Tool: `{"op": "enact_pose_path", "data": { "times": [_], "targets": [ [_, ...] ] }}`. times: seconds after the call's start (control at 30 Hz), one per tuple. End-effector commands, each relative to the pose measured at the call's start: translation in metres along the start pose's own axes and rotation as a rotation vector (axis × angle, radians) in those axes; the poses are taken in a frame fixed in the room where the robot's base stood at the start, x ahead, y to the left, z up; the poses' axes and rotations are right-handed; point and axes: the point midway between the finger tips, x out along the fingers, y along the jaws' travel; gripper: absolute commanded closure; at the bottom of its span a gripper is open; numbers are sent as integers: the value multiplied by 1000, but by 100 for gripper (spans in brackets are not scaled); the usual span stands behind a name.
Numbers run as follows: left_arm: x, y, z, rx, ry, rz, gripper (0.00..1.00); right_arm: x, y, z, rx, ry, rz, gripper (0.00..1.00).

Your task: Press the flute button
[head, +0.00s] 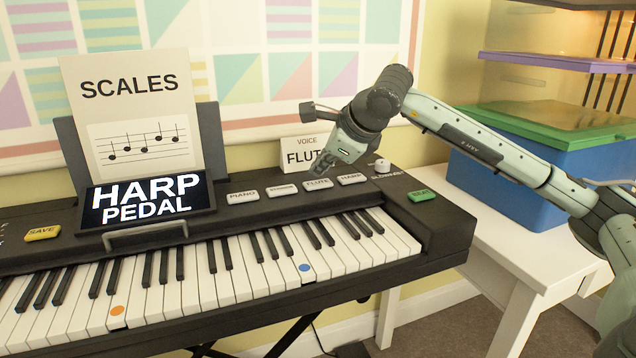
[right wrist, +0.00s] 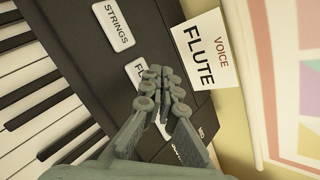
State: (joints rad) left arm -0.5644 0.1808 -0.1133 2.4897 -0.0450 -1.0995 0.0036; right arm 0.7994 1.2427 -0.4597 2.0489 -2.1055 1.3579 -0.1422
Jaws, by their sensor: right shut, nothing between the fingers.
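The white flute button (head: 318,184) is in the row of voice buttons on the black keyboard's top panel. In the right wrist view the flute button (right wrist: 135,72) is partly covered by my fingers. My right gripper (head: 326,172) is shut and empty, pointing down just above or at that button. In the right wrist view its fingertips (right wrist: 164,76) overlap the button's edge; I cannot tell whether they touch it. A white card reading "VOICE FLUTE" (head: 295,153) stands behind the button and also shows in the right wrist view (right wrist: 200,55). My left gripper is not in view.
Neighbouring buttons are piano (head: 243,197), strings (head: 282,190) and one to the right (head: 351,178). A grey knob (head: 382,165) and green button (head: 422,195) lie further right. A screen (head: 146,200) reads "HARP PEDAL" below a "SCALES" sheet (head: 130,90). A blue bin (head: 500,185) stands right.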

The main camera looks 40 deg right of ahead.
Motion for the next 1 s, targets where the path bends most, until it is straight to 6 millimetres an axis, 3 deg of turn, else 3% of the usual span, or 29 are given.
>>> {"op": "enact_pose_path", "data": {
  "times": [1.0],
  "targets": [
    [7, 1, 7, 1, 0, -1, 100, 6, 5, -5, 0, 0, 0, 100]
  ]
}}
